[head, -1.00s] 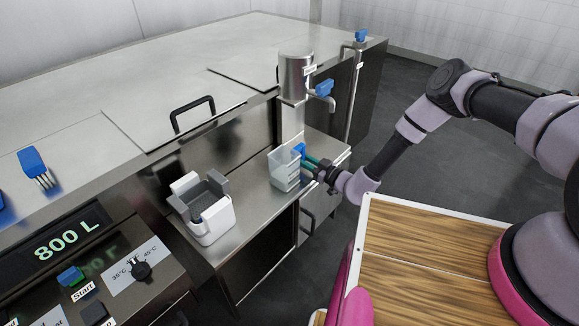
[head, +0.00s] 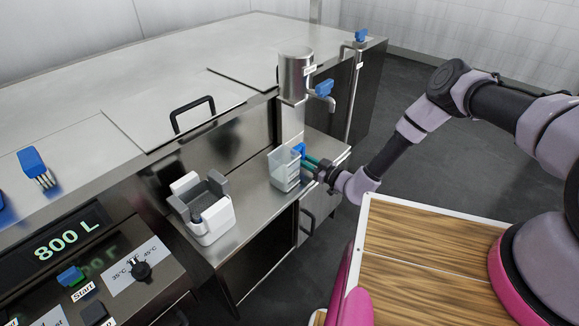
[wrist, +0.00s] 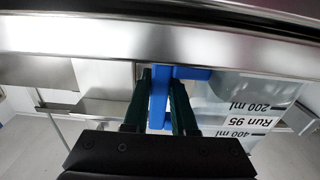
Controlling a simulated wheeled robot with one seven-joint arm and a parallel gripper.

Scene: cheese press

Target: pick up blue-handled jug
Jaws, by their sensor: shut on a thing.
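The blue-handled jug (head: 284,172) is a clear container on the steel shelf, below the steel cylinder with the blue-levered tap. Its blue handle (head: 300,149) faces my arm. My gripper (head: 311,162) reaches in from the right and is shut on the handle. In the wrist view the two dark green fingers (wrist: 159,100) press either side of the blue handle (wrist: 158,104). The jug body (wrist: 250,95) shows there at the right, with a "Run 95" label and 200 ml and 400 ml marks. I cannot tell whether its base touches the shelf.
A white-and-grey device (head: 205,208) stands on the shelf left of the jug. The steel cylinder (head: 296,75) and its tap (head: 322,92) are close above the jug. A wood-topped surface (head: 420,255) is at the lower right. Some shelf is bare between device and jug.

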